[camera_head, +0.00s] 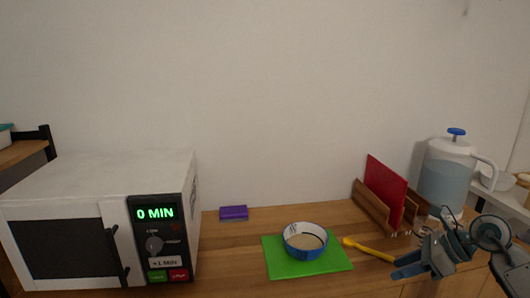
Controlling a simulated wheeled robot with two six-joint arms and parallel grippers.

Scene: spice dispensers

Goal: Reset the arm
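My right arm comes in from the right edge, and my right gripper (419,272) is over the front right of the wooden counter. Its grey-blue fingers look spread, with nothing seen between them. It is to the right of a blue and white bowl (305,254) and apart from it. The bowl stands on a green mat (281,268) and has something beige inside. A yellow utensil (368,249) lies between the mat and the gripper. My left gripper is not seen.
A white microwave (100,178) reading 0 MIN stands at the left. A purple block (233,213) lies near the wall. A wooden rack (371,207) with a red board (386,186) and a water dispenser (447,176) stand behind the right gripper. Counter left of the mat is clear.

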